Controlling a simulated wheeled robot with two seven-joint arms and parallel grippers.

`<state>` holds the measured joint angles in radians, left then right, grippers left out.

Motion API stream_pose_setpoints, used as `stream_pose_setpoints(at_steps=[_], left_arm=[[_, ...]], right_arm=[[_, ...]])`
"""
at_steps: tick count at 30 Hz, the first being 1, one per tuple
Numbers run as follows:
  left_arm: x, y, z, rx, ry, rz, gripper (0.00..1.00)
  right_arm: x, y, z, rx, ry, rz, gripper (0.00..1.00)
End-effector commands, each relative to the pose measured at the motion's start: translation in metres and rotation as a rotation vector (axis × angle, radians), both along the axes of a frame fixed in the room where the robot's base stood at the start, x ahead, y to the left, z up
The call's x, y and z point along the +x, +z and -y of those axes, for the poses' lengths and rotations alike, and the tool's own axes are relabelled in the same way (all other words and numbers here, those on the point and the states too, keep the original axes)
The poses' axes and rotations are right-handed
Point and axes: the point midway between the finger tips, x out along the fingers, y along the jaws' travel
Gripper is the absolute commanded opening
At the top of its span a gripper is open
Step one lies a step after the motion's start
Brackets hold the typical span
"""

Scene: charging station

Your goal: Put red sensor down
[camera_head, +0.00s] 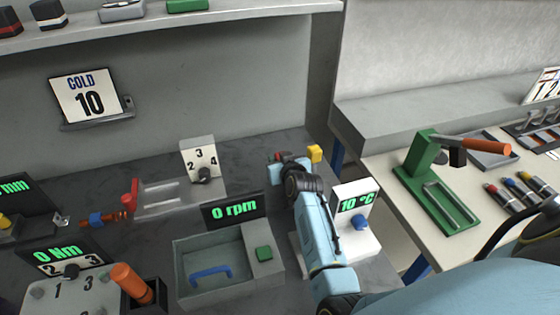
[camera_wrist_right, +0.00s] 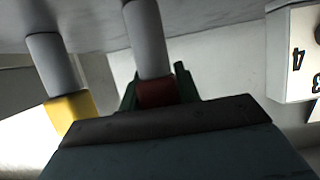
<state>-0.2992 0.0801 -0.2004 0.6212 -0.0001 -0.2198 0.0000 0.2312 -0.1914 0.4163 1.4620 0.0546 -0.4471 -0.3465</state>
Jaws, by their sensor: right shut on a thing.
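The red sensor (camera_wrist_right: 157,93) shows in the right wrist view as a red block with a grey cylinder on it, partly hidden behind the dark edge of my gripper. A bit of red also shows at my gripper's tip in the head view (camera_head: 277,155). My right gripper (camera_head: 286,160) is shut on the red sensor, at the back of the dark bench. Dark green parts flank the sensor in the wrist view; I cannot tell what it touches below. A yellow sensor (camera_head: 314,153) stands close beside it, also with a grey cylinder in the wrist view (camera_wrist_right: 68,110). My left gripper is out of view.
A white unit reading 10 °C (camera_head: 355,203) stands right of my forearm. A 0 rpm display (camera_head: 233,210), a grey basin (camera_head: 185,262) and a numbered dial box (camera_head: 198,158) lie to the left. A green press (camera_head: 436,185) is on the right table.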

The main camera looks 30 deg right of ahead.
Motion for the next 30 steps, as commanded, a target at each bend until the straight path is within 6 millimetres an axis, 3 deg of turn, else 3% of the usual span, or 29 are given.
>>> stream_pose_setpoints(at_steps=[8, 9, 14, 24, 30], left_arm=[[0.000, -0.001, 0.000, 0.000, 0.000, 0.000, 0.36], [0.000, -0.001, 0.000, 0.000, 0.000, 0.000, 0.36], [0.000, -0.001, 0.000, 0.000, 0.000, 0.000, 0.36], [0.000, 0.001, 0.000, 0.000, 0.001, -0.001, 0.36], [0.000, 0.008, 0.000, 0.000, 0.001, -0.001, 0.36]], right_arm=[[0.000, -0.002, 0.000, 0.000, 0.000, 0.001, 0.06], [0.000, -0.003, 0.000, 0.000, 0.000, 0.001, 0.34], [0.000, -0.002, 0.000, 0.000, 0.000, 0.000, 0.54], [0.000, 0.003, 0.000, 0.000, 0.000, 0.002, 0.54], [-0.022, 0.011, -0.006, 0.000, 0.000, -0.001, 0.54]])
